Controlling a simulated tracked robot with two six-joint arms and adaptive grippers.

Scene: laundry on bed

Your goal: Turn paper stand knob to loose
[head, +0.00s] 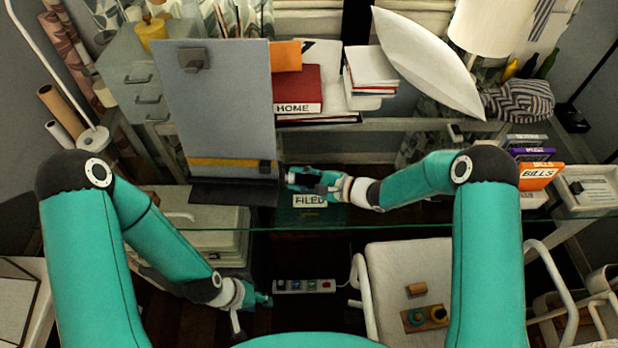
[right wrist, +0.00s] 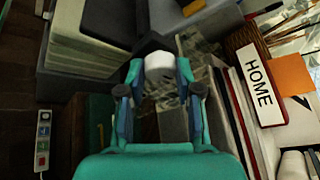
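The paper stand is a grey-blue upright board (head: 220,115) with a dark clip at its top and a yellow strip near its foot. My right gripper (head: 291,180) is beside the stand's lower right edge and points left at it. In the right wrist view my right gripper (right wrist: 160,75) has its fingers apart, one on each side of a pale rounded piece (right wrist: 188,68) by the stand's dark side; it may be the knob. I cannot tell whether the fingers press on it. My left gripper (head: 254,310) is low, open and empty.
A red HOME book (head: 298,90) and stacked papers stand right of the board. A green FILED box (head: 310,217) lies below my right gripper. A power strip (head: 304,286) is on the floor, right of my left gripper.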

